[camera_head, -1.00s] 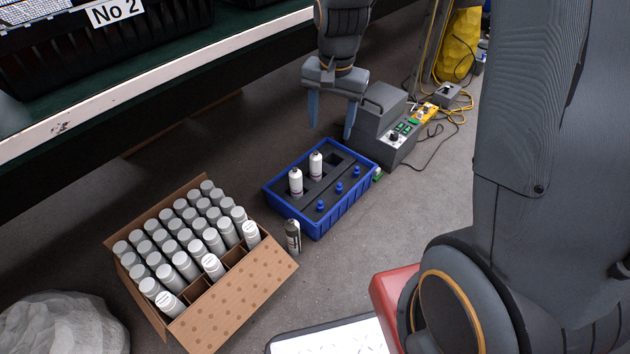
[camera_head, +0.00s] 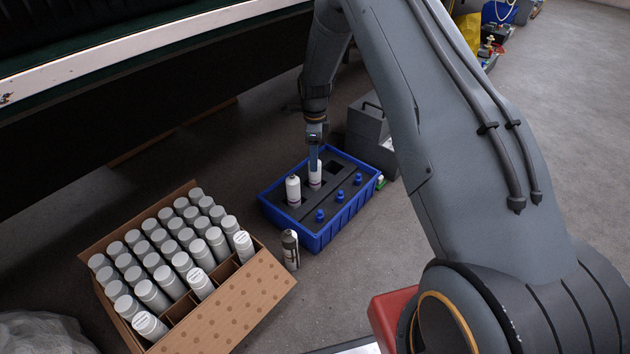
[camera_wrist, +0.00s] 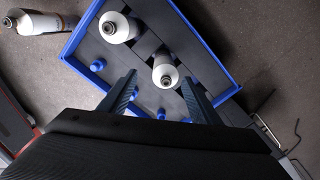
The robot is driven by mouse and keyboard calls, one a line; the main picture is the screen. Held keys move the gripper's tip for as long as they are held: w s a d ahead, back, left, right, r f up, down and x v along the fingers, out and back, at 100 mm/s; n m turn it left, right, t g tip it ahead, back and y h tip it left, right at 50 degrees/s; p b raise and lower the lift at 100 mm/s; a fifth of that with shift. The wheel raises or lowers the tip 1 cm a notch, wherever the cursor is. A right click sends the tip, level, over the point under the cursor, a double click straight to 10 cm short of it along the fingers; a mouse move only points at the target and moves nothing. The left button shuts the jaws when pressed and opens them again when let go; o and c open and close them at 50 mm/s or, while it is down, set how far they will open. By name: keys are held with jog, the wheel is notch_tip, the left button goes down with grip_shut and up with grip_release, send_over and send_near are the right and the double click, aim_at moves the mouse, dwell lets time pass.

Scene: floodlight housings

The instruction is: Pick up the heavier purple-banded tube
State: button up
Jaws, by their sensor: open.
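Two white tubes stand upright in the blue crate (camera_head: 338,222), in its dark insert. The left tube (camera_head: 293,189) shows a faint purple band low on its side; it also shows in the wrist view (camera_wrist: 118,28). The right tube (camera_head: 315,175) also shows a faint band and is partly hidden by my gripper (camera_head: 314,150). In the wrist view my gripper (camera_wrist: 160,95) is open, with its fingers on either side of the right tube (camera_wrist: 165,72), which appears between or just beyond the tips. I cannot tell whether they touch it. Which tube is heavier does not show.
Several blue-capped items (camera_head: 338,196) stand along the crate's front side. A cardboard box (camera_head: 226,310) of grey-capped tubes is at left. A grey case (camera_head: 372,130) stands behind the crate.

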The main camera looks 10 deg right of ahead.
aim_at(315, 177)
jog(key=shift+w+f+m, duration=0.2)
jog(key=shift+f+m, duration=0.1)
jog(key=shift+f, duration=0.5)
notch_tip(315, 177, down, 7)
jog(key=b, duration=0.4)
jog(key=shift+w+d+b, duration=0.15)
jog(key=shift+w+b, duration=0.15)
jog(key=shift+f, duration=0.1)
jog(key=c, duration=1.4)
